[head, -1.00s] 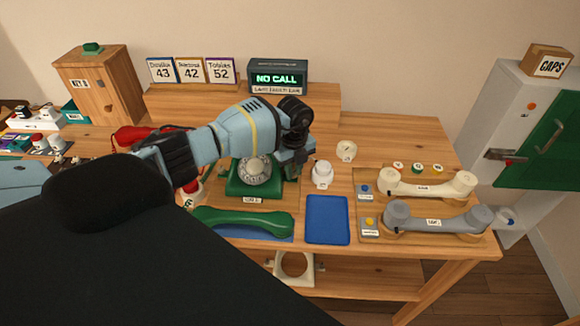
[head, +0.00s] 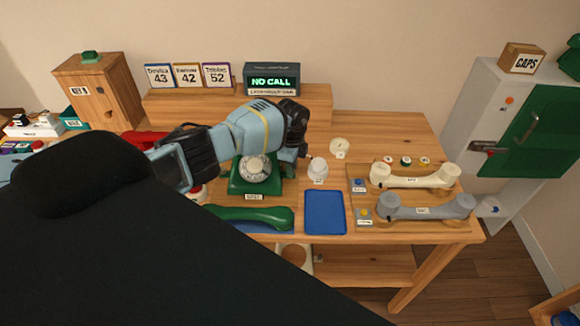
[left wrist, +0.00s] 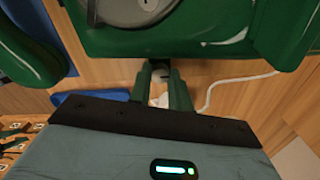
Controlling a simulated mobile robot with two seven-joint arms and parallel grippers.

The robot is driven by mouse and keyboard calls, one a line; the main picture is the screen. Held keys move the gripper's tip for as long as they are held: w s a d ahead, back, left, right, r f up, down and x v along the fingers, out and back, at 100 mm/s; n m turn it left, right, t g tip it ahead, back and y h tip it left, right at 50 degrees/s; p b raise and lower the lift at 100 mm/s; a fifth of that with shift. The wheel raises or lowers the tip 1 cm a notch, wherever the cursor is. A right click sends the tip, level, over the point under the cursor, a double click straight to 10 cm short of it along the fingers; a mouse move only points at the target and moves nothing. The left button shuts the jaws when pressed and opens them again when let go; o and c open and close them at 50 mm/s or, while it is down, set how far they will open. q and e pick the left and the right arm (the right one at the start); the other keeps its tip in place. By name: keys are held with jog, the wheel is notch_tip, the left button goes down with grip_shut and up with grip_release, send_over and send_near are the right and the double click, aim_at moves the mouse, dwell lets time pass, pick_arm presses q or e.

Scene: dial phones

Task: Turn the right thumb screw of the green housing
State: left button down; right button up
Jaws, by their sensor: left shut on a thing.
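The green housing (head: 255,186) is a dial phone with a pale dial, standing on the table; it fills the top of the left wrist view (left wrist: 190,47). My left gripper (head: 293,168) is at the housing's right side. In the left wrist view its two fingers (left wrist: 160,88) are shut on a small grey part at the housing's edge, which appears to be the right thumb screw (left wrist: 161,70). The fingers hide most of the screw, and its angle cannot be told. My right gripper is not in view.
A green handset (head: 245,217) lies in front of the housing. A blue tray (head: 325,213) and a white knobbed object (head: 318,169) are to the right. Cream (head: 415,178) and grey (head: 425,208) handsets lie farther right. A display (head: 271,80) reads NO CALL. A white cable curves nearby.

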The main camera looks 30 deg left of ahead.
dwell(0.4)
pick_arm(q)
jog(key=c, duration=1.3)
grip_release()
jog(key=shift+r, duration=3.95)
jog(key=shift+s+f, duration=0.1)
